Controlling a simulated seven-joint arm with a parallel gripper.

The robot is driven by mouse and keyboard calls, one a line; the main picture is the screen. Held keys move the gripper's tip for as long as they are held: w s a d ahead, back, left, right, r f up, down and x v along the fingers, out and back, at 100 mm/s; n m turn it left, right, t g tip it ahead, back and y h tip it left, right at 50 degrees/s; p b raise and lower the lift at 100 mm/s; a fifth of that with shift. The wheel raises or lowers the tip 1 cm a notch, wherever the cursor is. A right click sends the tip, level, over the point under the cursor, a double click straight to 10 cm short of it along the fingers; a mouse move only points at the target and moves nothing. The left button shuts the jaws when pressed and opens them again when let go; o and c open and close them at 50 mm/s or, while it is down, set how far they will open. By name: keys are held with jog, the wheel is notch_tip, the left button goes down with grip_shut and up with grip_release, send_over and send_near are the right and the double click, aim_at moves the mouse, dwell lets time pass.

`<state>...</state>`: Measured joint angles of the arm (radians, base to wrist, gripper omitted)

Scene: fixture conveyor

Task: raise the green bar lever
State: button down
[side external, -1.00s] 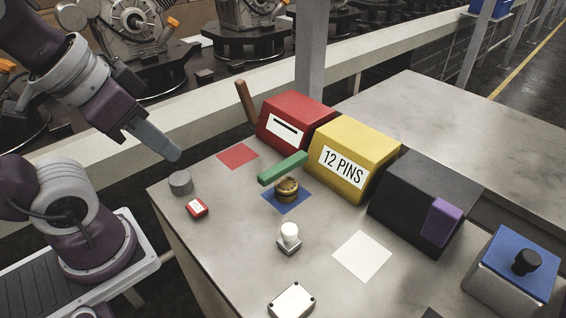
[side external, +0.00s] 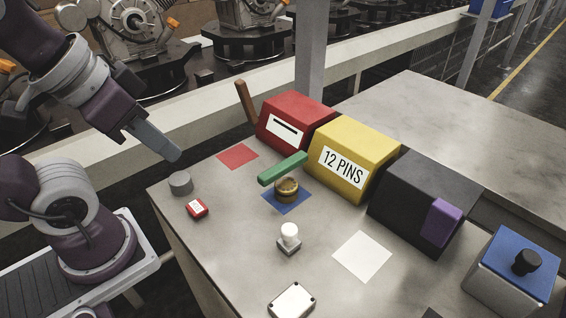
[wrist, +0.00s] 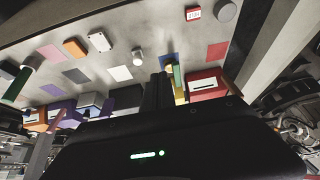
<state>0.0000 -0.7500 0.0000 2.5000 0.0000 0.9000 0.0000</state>
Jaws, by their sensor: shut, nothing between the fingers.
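The green bar lever (side external: 283,168) juts out low from beside the yellow box (side external: 368,150) marked "12 PINS", roughly level and over the blue square's far side. In the wrist view the green bar (wrist: 178,80) shows just right of my dark fingers. My gripper (side external: 176,156) is shut and empty. It hangs above the table's left edge, well apart from the lever, pointing down and right. Where the lever joins its mount is hard to see.
A brass round piece (side external: 287,189) sits on the blue square below the lever. A red box (side external: 292,115) with a brown bar stands behind. A grey cylinder (side external: 181,183), a small red box (side external: 197,208) and a white knob (side external: 290,232) stand nearer. A dark box (side external: 420,190) is right.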

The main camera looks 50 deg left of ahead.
jog(key=c, duration=2)
grip_release()
jog(key=o, duration=0.8)
jog(key=w, duration=0.2)
jog(key=w+g, duration=0.1)
jog(key=w, duration=0.2)
jog(key=w+a+g, duration=0.1)
jog(key=w, duration=0.2)
jog(key=shift+w+f, duration=0.1)
jog(key=shift+f, duration=0.05)
jog(key=shift+o, duration=0.2)
jog(key=g, duration=0.4)
send_over(271, 172)
notch_tip(271, 172, down, 13)
jog(key=shift+f, duration=0.15)
notch_tip(271, 172, down, 7)
jog(key=shift+r, duration=0.1)
jog(key=shift+f, duration=0.45)
